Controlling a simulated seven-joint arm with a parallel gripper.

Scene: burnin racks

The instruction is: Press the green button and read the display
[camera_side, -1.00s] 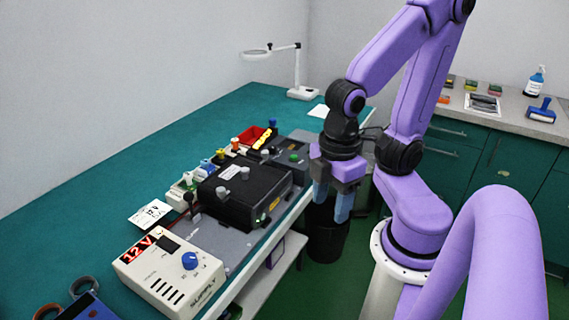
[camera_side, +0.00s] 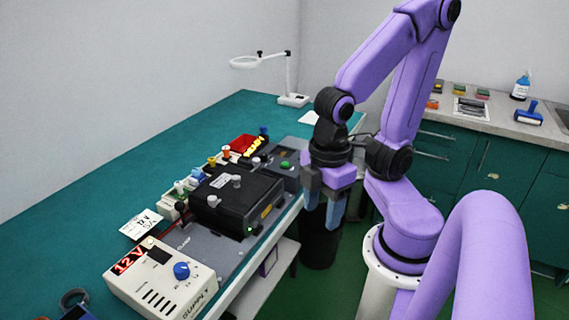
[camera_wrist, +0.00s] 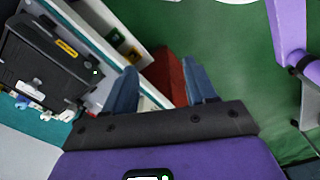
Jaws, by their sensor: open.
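A green button (camera_side: 285,163) is on a dark grey box (camera_side: 291,176) at the far end of the bench equipment, near the bench edge. A display with glowing yellow characters (camera_side: 254,149) stands behind it, too small to read surely. My gripper (camera_side: 324,203) is open and empty, pointing down just right of the grey box, beyond the bench edge.
A black box with knobs (camera_side: 236,203) stands between the power supply and the grey box; it also shows in the wrist view (camera_wrist: 45,60). A magnifier lamp (camera_side: 290,80) stands at the back. A dark bin (camera_side: 318,245) is on the floor below my gripper.

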